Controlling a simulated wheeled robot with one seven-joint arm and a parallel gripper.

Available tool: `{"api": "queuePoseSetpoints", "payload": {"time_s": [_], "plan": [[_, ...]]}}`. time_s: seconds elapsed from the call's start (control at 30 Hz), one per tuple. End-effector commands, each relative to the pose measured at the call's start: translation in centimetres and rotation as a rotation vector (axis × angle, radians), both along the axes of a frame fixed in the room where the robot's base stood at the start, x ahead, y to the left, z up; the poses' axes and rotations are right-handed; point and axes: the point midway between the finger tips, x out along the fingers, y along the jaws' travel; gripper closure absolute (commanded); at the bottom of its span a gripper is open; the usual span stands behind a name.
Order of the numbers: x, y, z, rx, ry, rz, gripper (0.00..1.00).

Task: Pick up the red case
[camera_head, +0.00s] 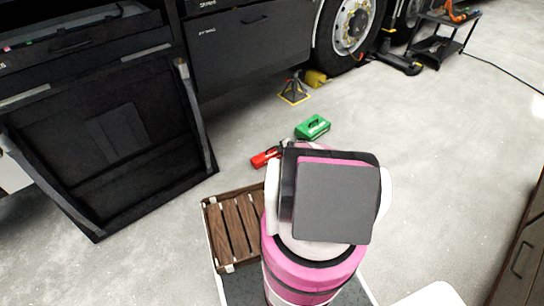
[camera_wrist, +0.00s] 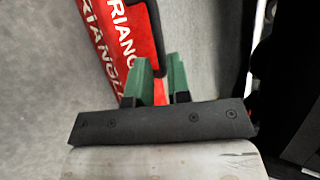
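The red case (camera_head: 266,157) lies on the concrete floor in the head view, partly hidden behind my arm. In the wrist view the red case (camera_wrist: 122,38), with white lettering and a black handle, fills the upper middle, just beyond my fingers. My gripper (camera_wrist: 160,88) shows there as two green fingertips a narrow gap apart. A strip of red and the dark handle's lower end show at that gap. Whether the fingers touch or squeeze the case is not clear. In the head view my arm hides the gripper.
A green case (camera_head: 312,127) lies beyond the red one. A wooden slatted crate (camera_head: 206,222) sits in front of me on the left. A dark open panel (camera_head: 100,150) of the coach stands at left. A yellow jack stand (camera_head: 293,92) is near the wheel.

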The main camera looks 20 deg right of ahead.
Motion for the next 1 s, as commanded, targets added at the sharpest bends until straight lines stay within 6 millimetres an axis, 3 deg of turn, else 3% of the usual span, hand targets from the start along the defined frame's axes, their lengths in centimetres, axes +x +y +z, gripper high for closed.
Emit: {"api": "queuePoseSetpoints", "payload": {"time_s": [0.47,0.7,0.8,1.0], "plan": [[3.0,3.2,-2.7,-0.001,0.0,0.002,0.82],[3.1,3.4,-2.7,0.0,0.001,0.001,0.82],[3.1,3.4,-2.7,0.0,0.001,0.001,1.0],[3.1,3.4,-2.7,0.0,0.001,0.001,1.0]]}}
